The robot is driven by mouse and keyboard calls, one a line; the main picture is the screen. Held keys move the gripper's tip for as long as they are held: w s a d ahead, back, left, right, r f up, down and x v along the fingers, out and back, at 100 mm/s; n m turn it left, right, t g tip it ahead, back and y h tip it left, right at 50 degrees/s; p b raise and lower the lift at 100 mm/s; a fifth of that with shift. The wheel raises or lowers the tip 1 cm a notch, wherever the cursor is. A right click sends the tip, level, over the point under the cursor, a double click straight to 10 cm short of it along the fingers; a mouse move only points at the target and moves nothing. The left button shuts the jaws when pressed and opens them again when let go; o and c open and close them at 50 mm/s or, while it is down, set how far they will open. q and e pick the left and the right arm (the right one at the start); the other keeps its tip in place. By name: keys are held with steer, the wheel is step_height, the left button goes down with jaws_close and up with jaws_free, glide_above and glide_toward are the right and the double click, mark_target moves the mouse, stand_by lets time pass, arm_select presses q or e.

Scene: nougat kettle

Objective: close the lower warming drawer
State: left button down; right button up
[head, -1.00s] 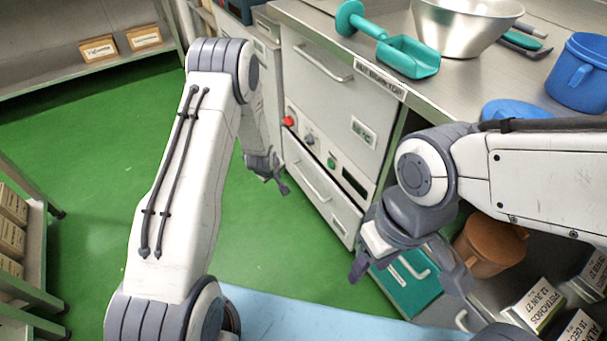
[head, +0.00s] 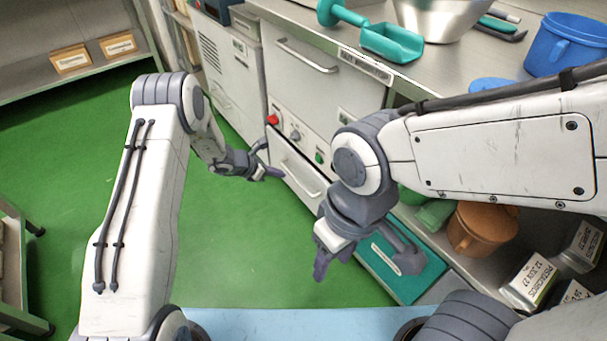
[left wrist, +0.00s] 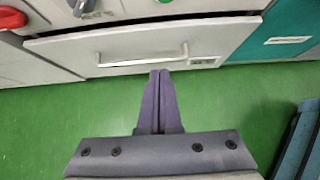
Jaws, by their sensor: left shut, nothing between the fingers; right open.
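The lower warming drawer is a pale grey front (head: 290,166) with a bar handle (head: 303,180), low in the cabinet under the knobs. In the left wrist view the drawer front (left wrist: 215,45) fills the top, with its handle (left wrist: 140,62) left of centre. It seems to stand slightly proud of the cabinet; how far I cannot tell. My left gripper (head: 272,172) is shut and empty, pointing at the drawer front near the handle. Its fingers (left wrist: 160,76) overlap the front's lower edge in the wrist view; contact is unclear. My right gripper (head: 366,262) is open and empty before a teal panel.
Above the drawer are a red knob (head: 272,119) and an upper door with a handle (head: 307,56). The teal panel (head: 405,272) is to the right, with a brown pot (head: 482,230) beyond it. The green floor (head: 235,240) left of the drawer is clear.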

arm_select(q)
steer(key=b+x, duration=0.1)
steer(key=x, duration=0.3)
steer(key=d+r+b+x, duration=0.1)
steer(key=x, duration=0.2)
steer(key=b+x, duration=0.1)
steer(key=x, duration=0.3)
steer(key=shift+w+d+b, duration=0.4)
steer(key=shift+w+d, duration=0.05)
steer(key=shift+w+d+r, duration=0.15)
steer(key=shift+w+d, duration=0.15)
steer(key=shift+d, duration=0.05)
arm_select(e)
step_height(320, 180, down, 4)
steer(key=shift+f, duration=0.1)
arm_select(q)
steer(key=shift+w, duration=0.1)
arm_select(e)
steer(key=shift+d, duration=0.15)
